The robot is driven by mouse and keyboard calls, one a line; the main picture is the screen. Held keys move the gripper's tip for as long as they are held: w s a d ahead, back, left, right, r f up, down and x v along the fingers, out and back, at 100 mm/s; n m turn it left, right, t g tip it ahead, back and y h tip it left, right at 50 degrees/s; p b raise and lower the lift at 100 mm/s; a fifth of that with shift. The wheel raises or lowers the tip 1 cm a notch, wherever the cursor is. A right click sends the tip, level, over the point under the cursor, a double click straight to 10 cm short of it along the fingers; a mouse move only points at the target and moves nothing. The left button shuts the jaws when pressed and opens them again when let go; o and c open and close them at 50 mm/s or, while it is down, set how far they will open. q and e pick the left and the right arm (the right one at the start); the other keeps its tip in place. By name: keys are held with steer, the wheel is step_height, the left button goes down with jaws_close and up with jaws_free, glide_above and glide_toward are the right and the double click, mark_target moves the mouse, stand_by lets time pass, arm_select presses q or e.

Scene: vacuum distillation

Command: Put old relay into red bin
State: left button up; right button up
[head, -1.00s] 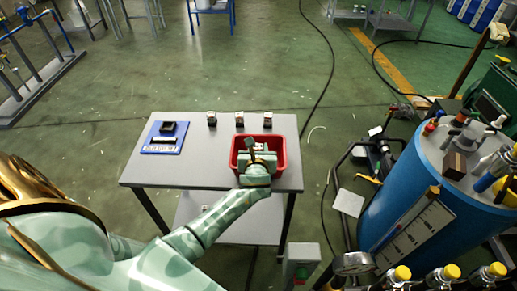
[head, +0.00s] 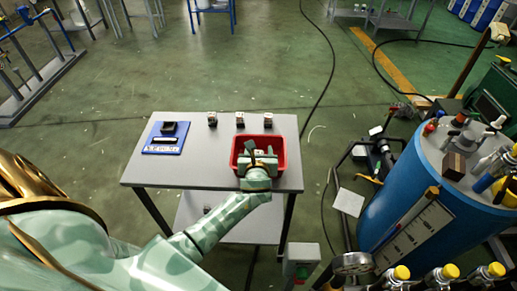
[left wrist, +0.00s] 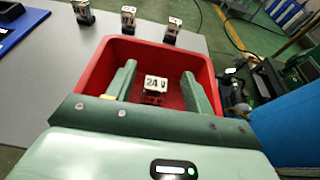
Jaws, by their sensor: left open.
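The red bin (head: 235,152) stands at the front right of the grey table, and it fills the middle of the left wrist view (left wrist: 90,75). A small relay marked "24 V" (left wrist: 156,85) is inside the bin, apparently the old relay. My left gripper (head: 261,151) is over the bin, its fingers reaching down into it. In the left wrist view the gripper (left wrist: 158,82) is open, with one finger on each side of the relay and visible gaps between. Whether the relay's underside touches the bin floor is hard to tell. My right gripper is not in view.
Three similar relays, including one at the left (head: 212,118) and one in the middle (head: 240,119), stand behind the bin. A blue board (head: 158,149) with a black socket (head: 168,128) lies at the table's left. A large blue tank (head: 400,205) stands to the right.

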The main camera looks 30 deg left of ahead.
arm_select(q)
steer(key=p+v, duration=0.2)
steer(key=v, duration=0.8)
steer(key=s+d+f+n+g+h, duration=0.1)
steer(key=s+f+n+g+h, duration=0.15)
steer(key=s+f, duration=0.4)
steer(key=s+d+f+n+g+h, duration=0.15)
steer(key=s+f+n, duration=0.25)
steer(key=f, duration=0.6)
steer(key=s+d+f+n+g+h, duration=0.1)
steer(key=s+f+n+g, duration=0.1)
steer(key=s+f+n, duration=0.5)
steer(key=s+f+n+g, duration=0.1)
steer(key=s+f+n, duration=0.3)
steer(key=s, duration=0.4)
steer(key=s+a+f+n+g+h, duration=0.1)
steer(key=s+f+n, duration=0.3)
steer(key=s, duration=0.5)
steer(key=s+f+n+g+h, duration=0.1)
steer(key=s+f+n+g, duration=0.2)
steer(key=s, duration=0.5)
steer(key=shift+s+a+f+n, duration=0.15)
steer(key=shift+s+f+n, duration=0.15)
steer(key=shift+f+n, duration=0.45)
steer(key=shift+r, duration=0.1)
